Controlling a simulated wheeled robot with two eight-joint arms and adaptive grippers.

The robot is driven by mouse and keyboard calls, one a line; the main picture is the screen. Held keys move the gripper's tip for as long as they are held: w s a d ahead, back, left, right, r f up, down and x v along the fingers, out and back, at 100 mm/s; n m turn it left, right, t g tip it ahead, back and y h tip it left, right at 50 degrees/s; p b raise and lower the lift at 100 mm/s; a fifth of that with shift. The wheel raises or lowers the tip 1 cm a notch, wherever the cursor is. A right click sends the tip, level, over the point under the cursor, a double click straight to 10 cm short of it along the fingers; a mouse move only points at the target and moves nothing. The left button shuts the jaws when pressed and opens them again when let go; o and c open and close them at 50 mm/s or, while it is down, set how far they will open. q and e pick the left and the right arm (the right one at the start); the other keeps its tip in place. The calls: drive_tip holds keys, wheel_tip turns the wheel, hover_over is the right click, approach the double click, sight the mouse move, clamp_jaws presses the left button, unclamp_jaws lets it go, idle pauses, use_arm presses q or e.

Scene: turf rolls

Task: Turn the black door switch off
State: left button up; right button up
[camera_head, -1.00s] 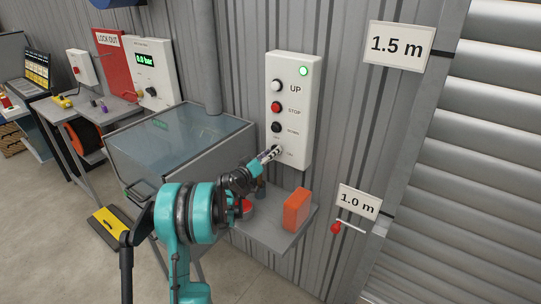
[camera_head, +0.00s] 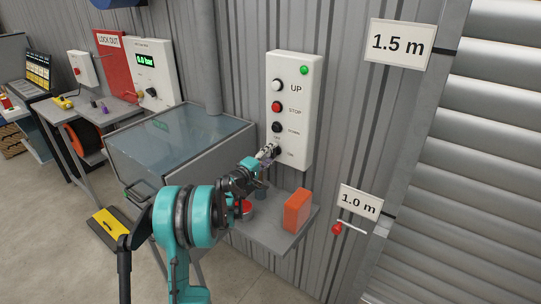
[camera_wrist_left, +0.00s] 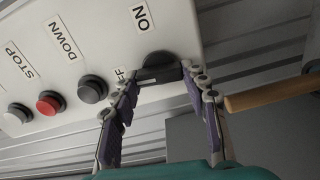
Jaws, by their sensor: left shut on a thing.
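The black door switch (camera_wrist_left: 158,68) is a dark knob low on the white control box (camera_head: 292,90), just below the ON label in the wrist view's turned picture. My left gripper (camera_wrist_left: 160,80) is shut on the switch, one finger on each side of it. In the head view my left gripper (camera_head: 267,152) reaches the lower left of the box and hides most of the switch. The OFF label is mostly hidden behind a finger. A green lamp (camera_head: 304,70) is at the top of the box. My right gripper is not in view.
The box also has white UP (camera_head: 277,85), red STOP (camera_head: 277,106) and black DOWN (camera_head: 277,127) buttons above the switch. Below is a grey shelf (camera_head: 270,240) with an orange block (camera_head: 297,211). A glass-topped cabinet (camera_head: 170,140) stands at left, a roller shutter (camera_head: 480,170) at right.

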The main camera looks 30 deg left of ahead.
use_arm(q)
drive_tip(key=shift+n, duration=0.6)
drive_tip(key=o, duration=1.2)
drive_tip(key=shift+c, duration=0.2)
drive_tip(key=s+a, duration=0.1)
drive_tip(key=s, duration=1.1)
